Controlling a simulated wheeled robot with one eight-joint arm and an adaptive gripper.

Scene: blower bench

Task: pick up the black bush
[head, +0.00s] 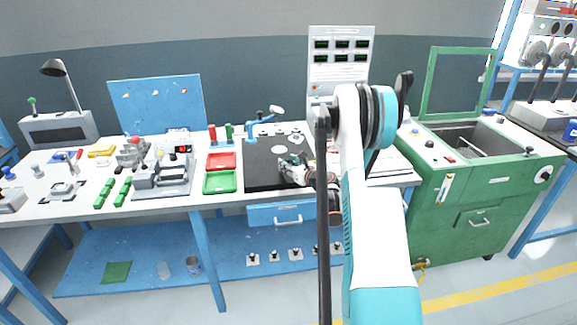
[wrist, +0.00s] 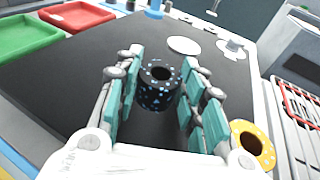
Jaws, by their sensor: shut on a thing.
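The black bush (wrist: 155,98), a short cylinder with blue specks and a round hole in its top, is upright between the teal pads of my gripper (wrist: 163,64) in the wrist view. The pads close on it from left and right, and my gripper is shut on it. I cannot tell whether its base touches the black mat (wrist: 70,85). In the head view my gripper (head: 294,168) is low over the black mat, right of its middle, and the bush cannot be made out there.
A yellow speckled bush (wrist: 262,150) stands close to the right finger. A white disc (wrist: 184,45) and a white flanged part (wrist: 232,48) lie beyond. Red (head: 222,161) and green (head: 219,182) trays are left of the mat. The mat's left part is clear.

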